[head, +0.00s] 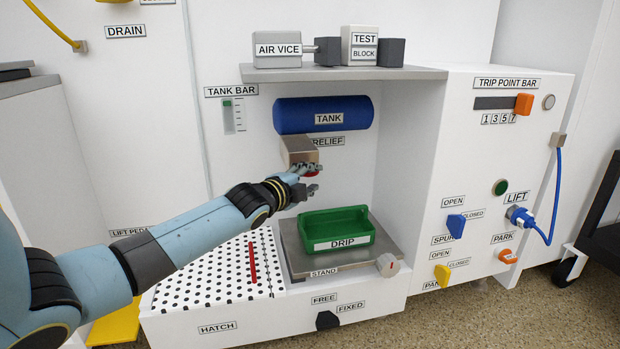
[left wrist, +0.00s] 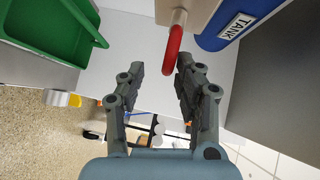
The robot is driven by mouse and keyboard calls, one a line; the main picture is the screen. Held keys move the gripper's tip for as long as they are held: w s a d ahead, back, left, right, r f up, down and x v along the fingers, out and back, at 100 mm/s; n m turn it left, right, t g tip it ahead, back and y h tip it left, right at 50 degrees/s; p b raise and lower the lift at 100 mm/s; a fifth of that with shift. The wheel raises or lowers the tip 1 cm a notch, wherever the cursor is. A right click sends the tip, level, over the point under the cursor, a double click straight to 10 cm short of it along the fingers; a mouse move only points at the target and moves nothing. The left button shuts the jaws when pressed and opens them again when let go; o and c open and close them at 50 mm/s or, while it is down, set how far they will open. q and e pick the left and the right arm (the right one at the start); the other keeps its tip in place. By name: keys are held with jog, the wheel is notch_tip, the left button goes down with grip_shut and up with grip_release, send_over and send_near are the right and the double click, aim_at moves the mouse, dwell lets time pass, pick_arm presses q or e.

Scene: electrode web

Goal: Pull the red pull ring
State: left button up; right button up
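The red pull ring (left wrist: 173,50) hangs from a pale fitting at the top of the left wrist view. In the head view only a bit of red (head: 312,174) shows, mostly hidden by my left gripper (head: 312,180), below the relief block (head: 298,150). My left gripper also shows in the left wrist view (left wrist: 158,75), open, with its fingers apart. The ring is just ahead of the fingertips, nearer the right-hand finger in the picture. I cannot tell whether it touches that finger. My right gripper is not in view.
The blue tank (head: 323,114) lies above the relief block. The green drip tray (head: 336,228) sits below on the stand (head: 290,262). The panel with levers stands to the right.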

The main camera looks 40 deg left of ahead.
pick_arm(q)
jog(key=shift+r, duration=0.1)
jog(key=s+r, duration=0.1)
jog(key=s, duration=1)
jog(key=shift+s+d+r, duration=0.35)
jog(key=shift+s+d, duration=0.05)
jog(key=shift+d, duration=0.05)
